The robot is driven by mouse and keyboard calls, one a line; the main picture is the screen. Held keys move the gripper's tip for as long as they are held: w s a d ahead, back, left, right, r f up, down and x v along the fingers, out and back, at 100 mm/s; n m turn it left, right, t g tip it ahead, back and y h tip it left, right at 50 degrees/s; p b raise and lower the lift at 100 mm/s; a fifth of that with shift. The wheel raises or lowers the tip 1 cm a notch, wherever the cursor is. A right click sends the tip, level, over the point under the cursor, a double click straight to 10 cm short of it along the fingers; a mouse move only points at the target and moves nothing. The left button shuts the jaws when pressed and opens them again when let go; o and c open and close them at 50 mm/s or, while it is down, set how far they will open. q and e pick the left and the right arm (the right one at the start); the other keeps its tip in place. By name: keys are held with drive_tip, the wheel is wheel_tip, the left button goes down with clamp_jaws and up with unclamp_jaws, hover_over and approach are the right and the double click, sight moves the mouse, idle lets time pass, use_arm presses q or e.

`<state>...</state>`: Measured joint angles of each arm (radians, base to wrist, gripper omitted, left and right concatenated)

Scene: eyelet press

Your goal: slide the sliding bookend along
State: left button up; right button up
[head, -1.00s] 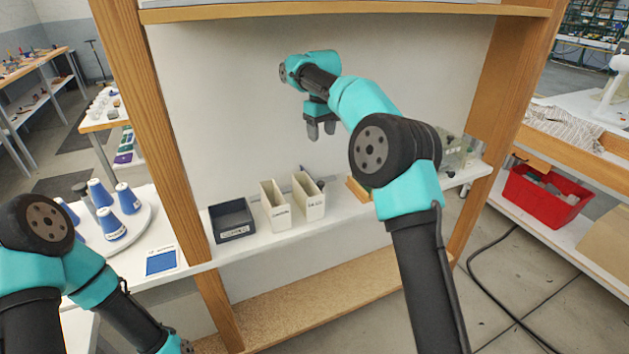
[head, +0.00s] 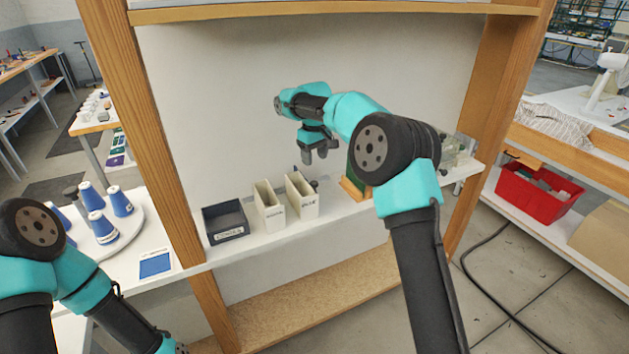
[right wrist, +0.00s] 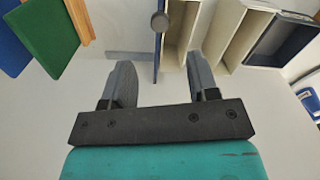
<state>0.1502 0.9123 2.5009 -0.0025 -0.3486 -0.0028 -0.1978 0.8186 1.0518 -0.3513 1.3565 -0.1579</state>
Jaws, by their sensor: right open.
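The sliding bookend looks like a thin dark-blue upright plate (right wrist: 157,60) with a round grey knob (right wrist: 160,21), beside the cream boxes. In the head view its dark knob (head: 314,184) shows just right of the right-hand cream box. My right gripper (head: 314,155) is open and empty, pointing down above the knob. In the right wrist view the plate lies between the lines of the two fingers (right wrist: 157,78), with the knob farther ahead; I see no contact.
Two cream boxes (head: 270,208) and a dark tray (head: 226,222) stand left of the bookend on the white shelf. A green panel (right wrist: 48,40) with a wooden piece stands on its other side. Wooden posts (head: 150,140) frame the shelf.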

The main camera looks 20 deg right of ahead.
sight(315, 182)
wheel_tip(315, 182, down, 9)
drive_tip(key=shift+f, duration=0.15)
idle(0.4)
clamp_jaws()
idle(0.3)
drive_tip(key=shift+d, duration=0.1)
